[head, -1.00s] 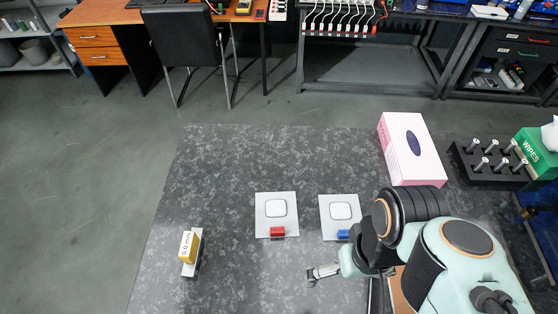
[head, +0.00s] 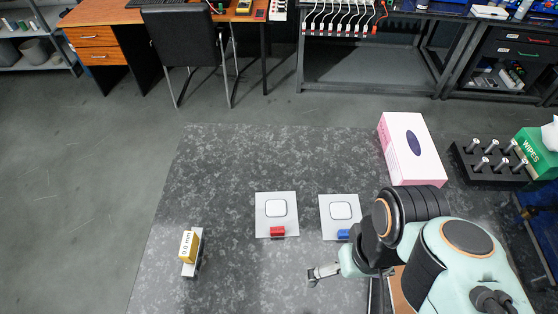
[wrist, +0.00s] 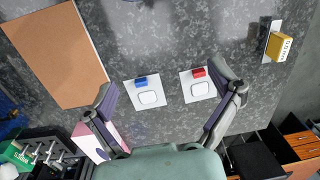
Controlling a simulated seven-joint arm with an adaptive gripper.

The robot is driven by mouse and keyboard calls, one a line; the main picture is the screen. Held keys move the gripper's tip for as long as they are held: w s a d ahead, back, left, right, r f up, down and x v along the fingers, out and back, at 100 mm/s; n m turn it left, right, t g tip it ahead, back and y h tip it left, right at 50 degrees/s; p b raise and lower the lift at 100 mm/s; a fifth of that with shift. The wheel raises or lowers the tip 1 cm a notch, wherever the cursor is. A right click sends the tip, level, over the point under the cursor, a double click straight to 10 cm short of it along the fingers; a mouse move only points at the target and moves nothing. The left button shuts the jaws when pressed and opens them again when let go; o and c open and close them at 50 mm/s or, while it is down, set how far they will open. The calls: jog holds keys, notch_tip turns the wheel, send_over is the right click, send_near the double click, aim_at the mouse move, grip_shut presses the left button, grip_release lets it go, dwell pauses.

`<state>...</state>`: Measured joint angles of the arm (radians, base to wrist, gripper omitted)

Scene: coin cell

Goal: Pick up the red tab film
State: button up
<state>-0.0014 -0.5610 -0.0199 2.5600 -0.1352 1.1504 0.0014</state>
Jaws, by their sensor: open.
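The red tab film (head: 276,208) is a whitish rounded square on a light grey plate, with a red tab (head: 277,231) at the plate's near edge. It also shows in the wrist view (wrist: 199,89), with the red tab close to one fingertip in the picture. A similar film with a blue tab (head: 341,211) lies to its right. My gripper (head: 311,276) is open and empty, nearer the table's front edge than both plates. In the wrist view its two fingers (wrist: 168,90) are spread wide, with the blue tab plate (wrist: 146,97) between them in the picture.
A yellow gauge reading 0.0 mm (head: 190,246) stands on a plate at left. A pink and white box (head: 413,150), a black rack with several metal cylinders (head: 490,163) and a green wipes box (head: 541,150) stand at right. The dark table's middle-left is clear.

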jog(key=shift+c, duration=0.7)
jog(key=w+r+m+t, duration=0.2)
jog(key=w+t, duration=0.2)
jog(key=w, duration=0.7)
jog(key=n+g, duration=0.2)
jog(key=g, duration=0.2)
send_over(277, 229)
jog(key=shift+h, duration=0.4)
notch_tip(277, 229, down, 21)
jog(key=shift+r, duration=0.2)
notch_tip(277, 229, down, 5)
jog(key=shift+r, duration=0.1)
jog(key=shift+f, duration=0.65)
jog(key=c, duration=1)
